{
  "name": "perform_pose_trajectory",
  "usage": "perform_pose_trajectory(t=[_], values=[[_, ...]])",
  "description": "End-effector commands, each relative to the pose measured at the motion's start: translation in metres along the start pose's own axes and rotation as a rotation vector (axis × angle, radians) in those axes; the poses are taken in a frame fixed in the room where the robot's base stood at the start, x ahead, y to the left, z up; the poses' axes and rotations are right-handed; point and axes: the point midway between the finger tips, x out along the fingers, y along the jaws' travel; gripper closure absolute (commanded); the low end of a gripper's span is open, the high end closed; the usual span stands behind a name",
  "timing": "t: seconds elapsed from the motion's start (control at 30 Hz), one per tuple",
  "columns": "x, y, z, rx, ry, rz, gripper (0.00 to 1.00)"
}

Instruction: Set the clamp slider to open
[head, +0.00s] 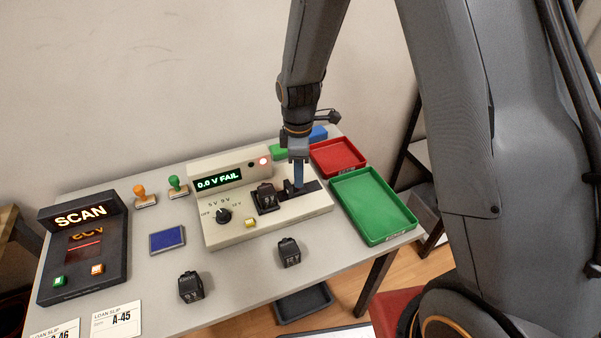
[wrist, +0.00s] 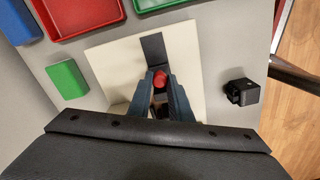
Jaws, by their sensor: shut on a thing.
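The clamp slider is on the right side of the beige tester (head: 235,221). Its dark track (head: 309,186) runs beside a black adapter (head: 267,196) seated in the tester. In the wrist view the slider's red knob (wrist: 160,79) sits between my two fingertips, with the dark track (wrist: 153,48) extending beyond it. My gripper (head: 298,186) points down at the slider and is shut on the red knob. The fingers hide the knob in the head view. The tester's display (head: 218,181) reads "0.0 V FAIL", with a lit red lamp (head: 264,161) nearby.
A green tray (head: 412,222) and a red tray (head: 361,168) stand right of the tester. Two loose black adapters (head: 191,287) (head: 289,252) lie in front. A scanner (head: 112,262), two stamps (head: 145,197) (head: 178,187) and a blue pad (head: 167,239) are on the left.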

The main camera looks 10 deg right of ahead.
Motion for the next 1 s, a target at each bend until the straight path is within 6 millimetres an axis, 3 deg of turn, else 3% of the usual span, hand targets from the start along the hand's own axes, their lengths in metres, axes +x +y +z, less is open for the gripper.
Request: perform_pose_trajectory(t=[0.3,0.33,0.43,0.77,1.0], values=[[-0.001,0.000,-0.001,-0.016,-0.001,0.001,1.00],[-0.001,0.000,-0.001,-0.016,-0.001,0.001,0.80],[-0.001,0.000,-0.001,-0.016,-0.001,0.001,0.63],[-0.002,-0.001,-0.005,-0.020,0.000,0.001,0.63],[-0.025,0.000,-0.004,-0.019,0.001,0.004,0.63]])
